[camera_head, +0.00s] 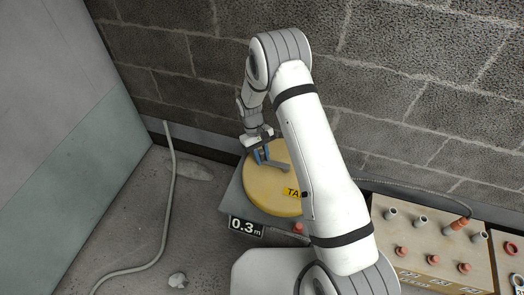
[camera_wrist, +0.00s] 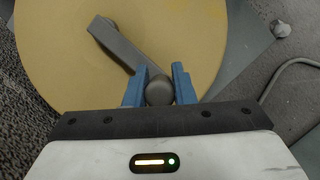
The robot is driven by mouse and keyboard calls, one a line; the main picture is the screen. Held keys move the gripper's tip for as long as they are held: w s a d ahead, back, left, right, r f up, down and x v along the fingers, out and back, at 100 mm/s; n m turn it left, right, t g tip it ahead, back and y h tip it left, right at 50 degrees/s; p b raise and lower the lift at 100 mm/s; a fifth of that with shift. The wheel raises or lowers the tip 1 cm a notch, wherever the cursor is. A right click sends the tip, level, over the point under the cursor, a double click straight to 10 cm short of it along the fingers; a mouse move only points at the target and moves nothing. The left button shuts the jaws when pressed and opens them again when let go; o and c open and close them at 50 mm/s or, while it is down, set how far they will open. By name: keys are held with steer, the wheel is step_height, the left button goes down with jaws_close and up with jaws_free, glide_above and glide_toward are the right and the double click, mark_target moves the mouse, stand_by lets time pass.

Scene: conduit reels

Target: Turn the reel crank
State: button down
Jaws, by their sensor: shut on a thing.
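The reel (camera_head: 262,190) is a round yellow disc on a grey base, partly hidden by my arm in the head view. It fills the upper part of the wrist view (camera_wrist: 60,50). A grey crank arm (camera_wrist: 118,45) lies across the disc from near its middle to a round grey knob (camera_wrist: 159,91). In the head view the crank (camera_head: 276,166) shows near the disc's upper left. My gripper (camera_head: 261,154) has blue fingers, which also show in the wrist view (camera_wrist: 158,88). They are shut on the knob, one on each side.
A sign (camera_head: 246,227) reading 0.3 m is at the base's front, with a red knob (camera_head: 297,228) nearby. A tan box (camera_head: 430,243) with several pegs stands right. A hose (camera_head: 168,200) lies on the left floor. A block wall (camera_head: 420,80) rises behind.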

steer(key=shift+s+a+r+n, duration=0.1)
steer(key=shift+s+a+n, duration=0.1)
steer(key=shift+s+n, duration=0.35)
steer(key=c, duration=1.2)
jaws_free()
steer(key=shift+d, duration=0.1)
steer(key=p+v, duration=0.1)
steer(key=v, duration=0.6)
steer(key=shift+a+r, duration=0.25)
steer(key=shift+r, duration=0.05)
